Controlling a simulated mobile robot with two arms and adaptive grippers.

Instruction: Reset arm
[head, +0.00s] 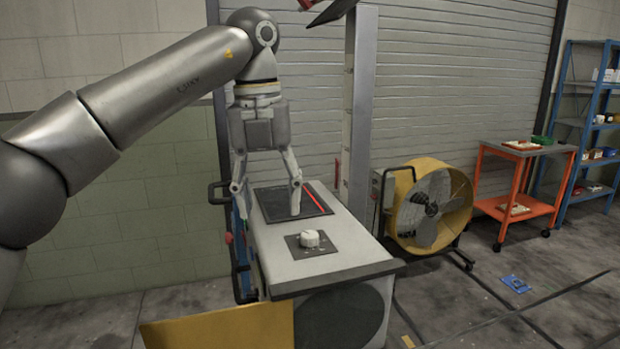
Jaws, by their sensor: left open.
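My left arm comes in from the left and bends down at the wrist. My left gripper (266,190) points down over the grey console (340,248), with its fingers spread and nothing between them. Its right fingertip overlaps a dark panel (270,204) on the console top in the picture. I cannot tell whether it touches. A red lever or strip (318,197) lies along that panel. A white round knob (309,238) on a dark square plate sits nearer, in front of the gripper. My right gripper is not in view.
A yellow fan (430,205) stands right of the console. An orange cart (520,180) and a blue shelf (592,125) stand farther right. A grey post (358,110) rises behind the console. A yellow panel (220,328) is at the front. A blue item (515,284) lies on the floor.

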